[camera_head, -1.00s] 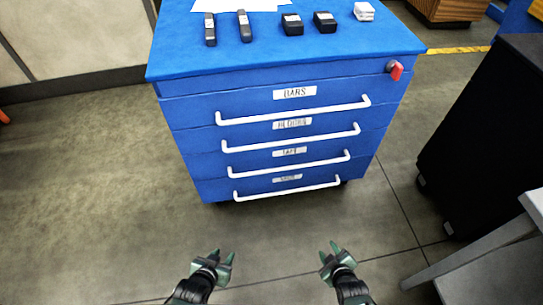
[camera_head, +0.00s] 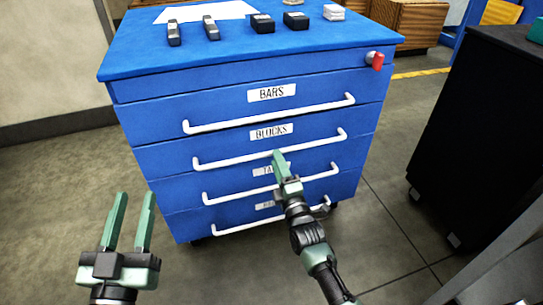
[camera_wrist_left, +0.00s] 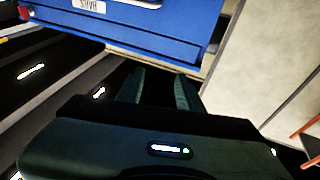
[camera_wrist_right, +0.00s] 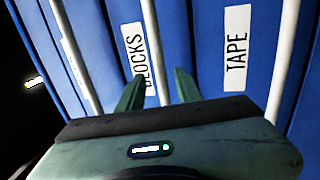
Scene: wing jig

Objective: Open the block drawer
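The block drawer (camera_head: 215,146), labelled BLOCKS, is the second from the top in the blue cabinet and is shut. Its white bar handle (camera_head: 232,158) runs across the front. My right gripper (camera_head: 280,158) is in front of the cabinet, with its fingertips close to this handle. In the right wrist view, the open fingers (camera_wrist_right: 157,88) appear on either side of the BLOCKS handle (camera_wrist_right: 151,45); I cannot tell whether they touch it. My left gripper (camera_head: 133,210) is open and empty, left of the cabinet and apart from it.
The BARS drawer (camera_head: 155,109) is above, and the TAPE drawer (camera_head: 180,190) and another are below, all shut. A red lock (camera_head: 375,60) sits at the upper right. Small dark items and a white block (camera_head: 334,12) lie on top. A black cabinet (camera_head: 470,130) stands right.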

